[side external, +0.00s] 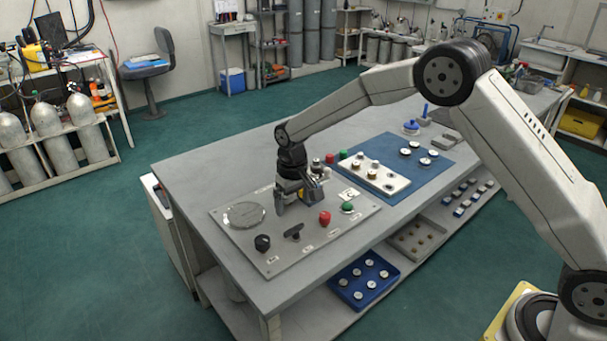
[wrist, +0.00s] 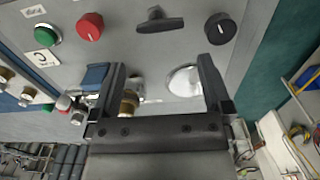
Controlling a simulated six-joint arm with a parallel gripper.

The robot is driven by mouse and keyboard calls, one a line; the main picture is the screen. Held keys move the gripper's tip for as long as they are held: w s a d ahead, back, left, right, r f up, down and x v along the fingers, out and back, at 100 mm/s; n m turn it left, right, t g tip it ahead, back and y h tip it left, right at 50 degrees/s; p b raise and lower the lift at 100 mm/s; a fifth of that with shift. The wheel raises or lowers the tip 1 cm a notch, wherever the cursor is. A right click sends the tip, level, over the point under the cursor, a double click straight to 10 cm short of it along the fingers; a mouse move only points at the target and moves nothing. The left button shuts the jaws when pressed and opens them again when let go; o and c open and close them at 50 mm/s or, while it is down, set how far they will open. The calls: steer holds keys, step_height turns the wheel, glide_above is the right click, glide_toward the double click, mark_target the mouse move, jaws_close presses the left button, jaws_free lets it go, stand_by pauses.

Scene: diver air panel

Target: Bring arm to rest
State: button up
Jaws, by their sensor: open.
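My gripper (side external: 298,203) points down above the grey air panel (side external: 275,262) on the workbench. In the wrist view my gripper (wrist: 162,66) has its two fingers wide apart with nothing held between them. The panel carries a round gauge (side external: 244,214), a black knob (side external: 262,243), a black T-handle (side external: 293,232), a red knob (side external: 324,217) and a green knob (side external: 347,207). In the wrist view the gauge (wrist: 185,80) shows partly between the fingers, and a brass fitting (wrist: 128,104) is beside the left finger. The gripper hides part of the panel's back in the side view.
A blue mat (side external: 436,166) right of the panel holds a white fitting plate (side external: 370,176) and several round parts. The bench's lower shelf holds a blue tray (side external: 362,280). The bench front-left of the panel is clear, as is the air above the bench's left end.

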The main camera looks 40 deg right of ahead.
steer(key=shift+r, duration=0.2)
steer(key=shift+s, duration=0.1)
steer(key=s+d+r+t, duration=0.1)
steer(key=s+d+r, duration=0.1)
steer(key=s, duration=1)
steer(key=s+d+r+t, duration=0.1)
steer(key=s+d, duration=0.4)
steer(key=s, duration=0.8)
steer(key=shift+s+r+t, duration=0.15)
steer(key=shift+r+t, duration=0.15)
steer(key=shift+r, duration=0.25)
